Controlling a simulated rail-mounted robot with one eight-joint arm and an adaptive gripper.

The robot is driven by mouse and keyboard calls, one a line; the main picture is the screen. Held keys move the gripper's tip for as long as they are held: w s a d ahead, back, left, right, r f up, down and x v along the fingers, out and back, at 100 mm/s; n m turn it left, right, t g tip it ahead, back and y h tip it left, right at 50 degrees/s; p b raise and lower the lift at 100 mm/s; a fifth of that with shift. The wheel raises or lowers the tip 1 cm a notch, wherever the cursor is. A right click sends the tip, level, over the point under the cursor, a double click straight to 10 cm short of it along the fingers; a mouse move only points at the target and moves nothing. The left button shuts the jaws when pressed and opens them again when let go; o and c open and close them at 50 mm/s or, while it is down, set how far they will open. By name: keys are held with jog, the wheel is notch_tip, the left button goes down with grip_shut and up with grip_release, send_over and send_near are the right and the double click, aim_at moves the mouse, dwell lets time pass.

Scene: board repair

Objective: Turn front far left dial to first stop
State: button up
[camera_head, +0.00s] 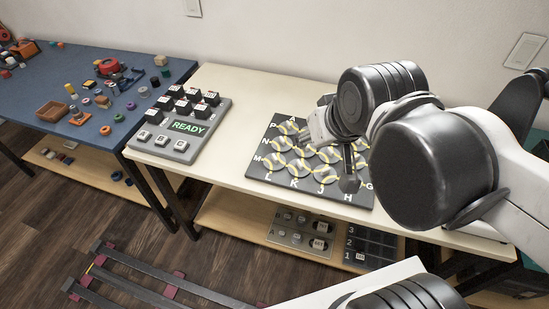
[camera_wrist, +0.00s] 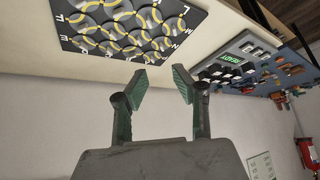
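The black board (camera_head: 256,172) lies on the cream table, with grey round dials, yellow arcs and white edge letters. It also shows in the wrist view (camera_wrist: 67,41). In the head view its front far left dial (camera_head: 275,163) sits near the letters L and M. Dial pointers are too small to read. My gripper (camera_wrist: 159,80) is open, with nothing between its fingers. In the wrist view the fingers show below the board's picture, apart from the dials. In the head view my arm and gripper cover the board's back right part.
A grey console (camera_head: 157,147) reading READY, with several black-and-white keys, stands left of the board. A blue table (camera_head: 25,98) with small parts is farther left. A grey button panel (camera_head: 277,238) and a dark numbered panel (camera_head: 362,244) lie on the lower shelf.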

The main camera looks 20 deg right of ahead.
jog(key=w+a+g, duration=0.2)
jog(key=w+g, duration=0.1)
jog(key=w, duration=0.4)
jog(key=n+g+p, duration=0.1)
jog(key=n+g, duration=0.1)
jog(key=g, duration=0.2)
send_over(275, 157)
notch_tip(275, 157, down, 5)
notch_tip(275, 157, down, 14)
jog(key=b, duration=0.2)
jog(key=shift+f+b, duration=0.25)
jog(key=shift+b, duration=0.1)
grip_shut()
